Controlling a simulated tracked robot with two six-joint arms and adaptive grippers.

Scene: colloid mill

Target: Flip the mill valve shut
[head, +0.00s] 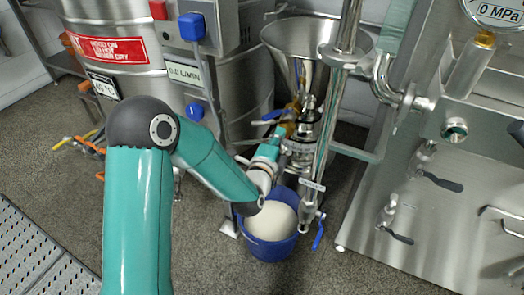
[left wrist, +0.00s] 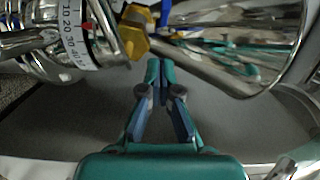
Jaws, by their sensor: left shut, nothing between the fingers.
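The mill has a steel funnel hopper (head: 305,45) above a narrow steel body. A blue valve handle (head: 319,235) hangs down at its lower outlet pipe, right of the blue bucket. Another blue lever (head: 273,116) sticks out to the left below the hopper. My left gripper (head: 284,131) reaches in beside the mill body near this upper lever, partly hidden by my arm. In the left wrist view the fingers (left wrist: 160,72) are shut and empty, just below a yellow part (left wrist: 137,36). A blue piece (left wrist: 165,12) shows above them. My right gripper is out of view.
A blue bucket (head: 243,223) with pale contents stands under the mill. Steel tanks (head: 115,65) with a red label stand at left. A steel panel (head: 450,220) with black-handled valves fills the right. A numbered ring (left wrist: 75,38) lies close left of the fingers.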

